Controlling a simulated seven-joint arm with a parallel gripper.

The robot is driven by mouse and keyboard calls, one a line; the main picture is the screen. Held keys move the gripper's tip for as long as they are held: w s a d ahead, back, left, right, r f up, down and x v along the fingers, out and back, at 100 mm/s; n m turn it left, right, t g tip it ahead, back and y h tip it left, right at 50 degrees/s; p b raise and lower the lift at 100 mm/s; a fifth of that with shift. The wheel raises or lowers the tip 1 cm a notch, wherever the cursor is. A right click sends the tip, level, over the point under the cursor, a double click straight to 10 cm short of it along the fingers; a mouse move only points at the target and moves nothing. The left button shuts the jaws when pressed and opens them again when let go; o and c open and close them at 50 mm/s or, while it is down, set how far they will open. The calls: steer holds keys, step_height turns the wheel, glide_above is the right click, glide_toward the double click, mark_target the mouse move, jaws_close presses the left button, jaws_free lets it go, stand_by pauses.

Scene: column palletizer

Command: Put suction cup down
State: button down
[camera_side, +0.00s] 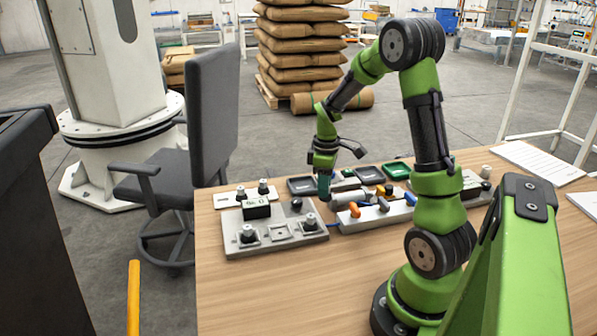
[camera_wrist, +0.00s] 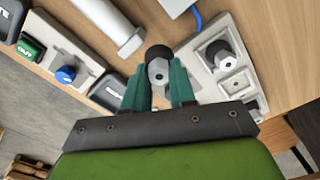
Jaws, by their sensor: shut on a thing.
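In the wrist view my gripper (camera_wrist: 160,88) has its green fingers shut on a suction cup (camera_wrist: 158,72), a grey body with a black end. In the side view my gripper (camera_side: 323,190) hangs over the table, just right of a grey plate (camera_side: 240,246). The held cup is too small to make out there.
A grey cylinder (camera_side: 350,199) lies right of my gripper. Dark and green bins (camera_side: 397,170) line the back. The front of the table is clear.

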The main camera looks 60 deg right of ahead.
steer(key=w+d, duration=0.2)
steer(key=w, duration=0.1)
steer(key=w+d+f, duration=0.1)
steer(key=w+d, duration=0.2)
steer(key=w, duration=0.1)
steer(key=w+d, duration=0.3)
steer(key=w, duration=0.1)
steer(key=shift+w+d+f, duration=0.1)
steer(key=shift+w+f, duration=0.05)
steer(key=shift+f, duration=1.75)
steer(key=shift+f, duration=0.1)
steer(key=c, duration=0.9)
jaws_free()
